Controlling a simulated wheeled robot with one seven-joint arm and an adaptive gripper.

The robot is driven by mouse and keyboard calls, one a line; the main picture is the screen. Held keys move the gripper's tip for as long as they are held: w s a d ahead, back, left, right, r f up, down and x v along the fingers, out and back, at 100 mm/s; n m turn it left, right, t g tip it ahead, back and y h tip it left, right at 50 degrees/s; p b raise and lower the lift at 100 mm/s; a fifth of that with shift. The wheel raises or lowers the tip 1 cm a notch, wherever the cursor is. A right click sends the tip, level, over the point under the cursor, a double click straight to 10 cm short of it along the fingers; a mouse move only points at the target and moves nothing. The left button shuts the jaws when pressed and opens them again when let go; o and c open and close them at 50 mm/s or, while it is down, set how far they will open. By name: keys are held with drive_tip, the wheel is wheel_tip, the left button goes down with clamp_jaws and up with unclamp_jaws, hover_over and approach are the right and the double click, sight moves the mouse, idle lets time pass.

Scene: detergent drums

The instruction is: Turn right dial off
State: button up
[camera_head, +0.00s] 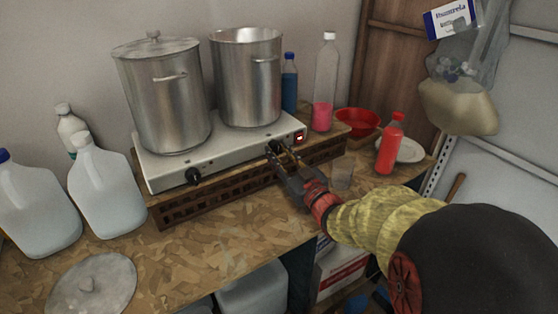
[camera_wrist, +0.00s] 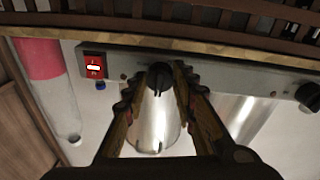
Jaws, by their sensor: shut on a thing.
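A white two-burner hot plate (camera_head: 235,142) stands on a slatted wooden crate, its front panel facing me. The right dial (camera_wrist: 160,75) is black and round, with a pointer ridge running roughly up and down in the wrist view. My gripper (camera_wrist: 157,82) has its fingers on either side of this dial and is shut on it. In the head view my gripper (camera_head: 274,152) hides most of the dial. The left dial (camera_head: 193,176) is free, and it also shows in the wrist view (camera_wrist: 308,97). The red switch (camera_head: 299,137) beside the right dial is lit.
A lidded pot (camera_head: 165,100) and an open pot (camera_head: 247,80) stand on the hot plate. The crate (camera_head: 220,190) runs below the panel. A pink-filled bottle (camera_head: 323,90), red bottle (camera_head: 390,145) and clear cup (camera_head: 342,173) stand to the right. Jugs (camera_head: 103,190) stand left.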

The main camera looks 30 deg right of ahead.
drive_tip(key=shift+n, duration=0.4)
drive_tip(key=o, duration=1.2)
drive_tip(key=shift+c, duration=0.2)
drive_tip(key=s+f, duration=0.1)
drive_tip(key=s, duration=1.1)
